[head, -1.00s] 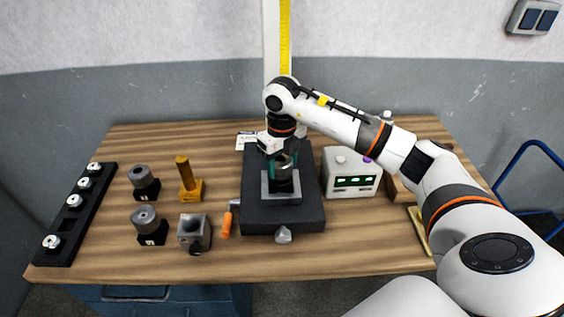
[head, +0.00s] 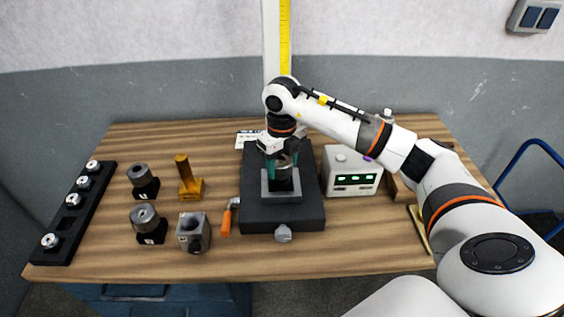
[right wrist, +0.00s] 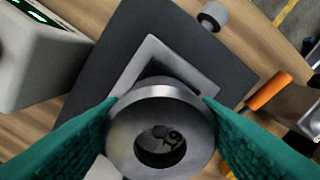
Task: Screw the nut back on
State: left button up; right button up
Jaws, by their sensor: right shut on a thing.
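A round grey metal nut (right wrist: 160,125) with a hole in its middle sits between the two teal fingers of my right gripper (right wrist: 163,133) in the right wrist view. In the head view my right gripper (head: 281,163) points down over the dark fixture (head: 282,215), shut on the nut. The nut is above the square grey plate (head: 282,198) of the fixture. Dark detail shows down inside the nut's hole. Whether its thread is engaged cannot be told. My left gripper is not in view.
A white box with green displays (head: 352,174) stands close right of the fixture. An orange-handled tool (head: 227,219), a grey block (head: 193,232) and a yellow post (head: 187,179) stand to its left. A black rack (head: 72,215) lies at the far left.

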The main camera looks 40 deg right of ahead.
jog(key=shift+f, duration=0.2)
jog(key=o, duration=1.1)
notch_tip(320, 180, up, 7)
jog(key=b, duration=0.3)
jog(key=shift+r, duration=0.1)
jog(key=shift+r+p, duration=0.3)
jog(key=shift+r, duration=2.1)
